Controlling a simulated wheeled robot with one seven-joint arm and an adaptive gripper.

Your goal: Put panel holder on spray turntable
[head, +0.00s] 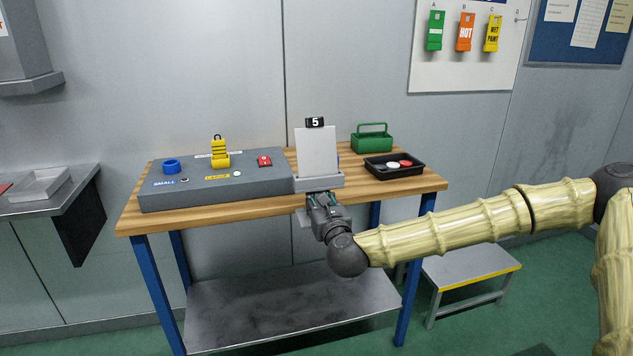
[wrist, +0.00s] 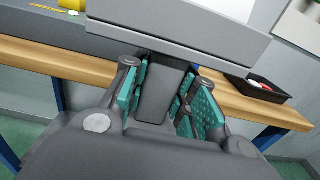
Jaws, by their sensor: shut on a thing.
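The panel holder (head: 331,181) is a grey base carrying an upright white panel (head: 317,152) with a black "5" tag on top. It is at the front edge of the wooden table, by the right end of the grey console. My gripper (head: 321,199) is shut on the grey handle at its front. In the wrist view the handle (wrist: 160,95) sits between the teal finger pads, and the grey base (wrist: 190,30) spans the top. I cannot tell if the base touches the table. I cannot make out the spray turntable; the panel hides what is behind it.
The grey console (head: 210,190) holds a blue ring (head: 172,166), a yellow holder (head: 219,154) and a red switch (head: 264,161). A black tray (head: 394,172) with discs and a green caddy (head: 371,140) stand right on the wooden table (head: 415,184). A step stool (head: 470,268) is below right.

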